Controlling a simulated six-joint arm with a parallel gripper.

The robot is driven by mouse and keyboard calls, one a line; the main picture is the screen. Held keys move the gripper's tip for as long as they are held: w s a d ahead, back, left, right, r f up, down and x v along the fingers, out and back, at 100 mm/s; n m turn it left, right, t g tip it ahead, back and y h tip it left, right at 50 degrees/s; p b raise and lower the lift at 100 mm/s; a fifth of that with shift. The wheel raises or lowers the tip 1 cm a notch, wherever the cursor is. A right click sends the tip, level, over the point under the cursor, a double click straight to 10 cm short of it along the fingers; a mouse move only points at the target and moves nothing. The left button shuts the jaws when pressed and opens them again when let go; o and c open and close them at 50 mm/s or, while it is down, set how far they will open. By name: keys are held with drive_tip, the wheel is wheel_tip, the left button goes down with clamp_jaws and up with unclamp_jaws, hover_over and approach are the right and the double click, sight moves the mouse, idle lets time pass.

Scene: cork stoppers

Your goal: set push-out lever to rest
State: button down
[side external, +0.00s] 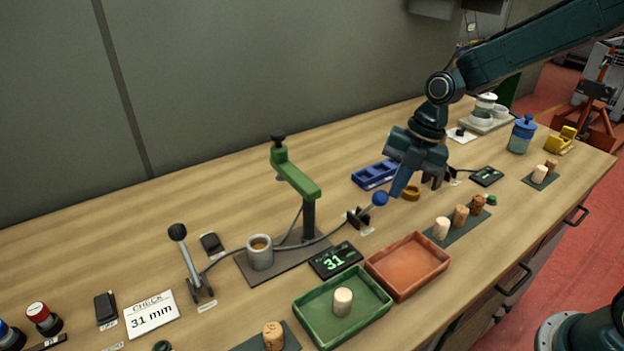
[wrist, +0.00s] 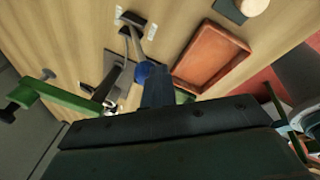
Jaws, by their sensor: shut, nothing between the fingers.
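A small lever with a blue ball knob (side external: 380,198) stands on a dark bracket (side external: 358,217) beside the green press, its arm tilted toward the right. In the wrist view the blue knob (wrist: 145,70) is right by my fingertips. My gripper (side external: 395,192) is shut and empty, its fingertips at the knob's right side; I cannot tell whether they touch it. Another lever with a black knob (side external: 177,232) stands at the left, tilted slightly. I cannot read which label says push-out.
The green press (side external: 295,175) with a grey cup (side external: 260,252) stands left of the blue-knobbed lever. A green tray (side external: 310,312) holding a cork and an empty orange tray (side external: 408,262) lie in front. A display (side external: 335,260) reads 31. Corks (side external: 460,215) stand at right.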

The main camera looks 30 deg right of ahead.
drive_tip(key=w+r+g, duration=0.1)
drive_tip(key=w+g, duration=0.1)
drive_tip(key=w, duration=0.9)
drive_tip(key=shift+w+g, duration=0.2)
drive_tip(key=shift+g, duration=0.2)
idle(0.3)
drive_tip(key=shift+r, duration=0.25)
drive_tip(key=shift+r, duration=0.65)
idle(0.3)
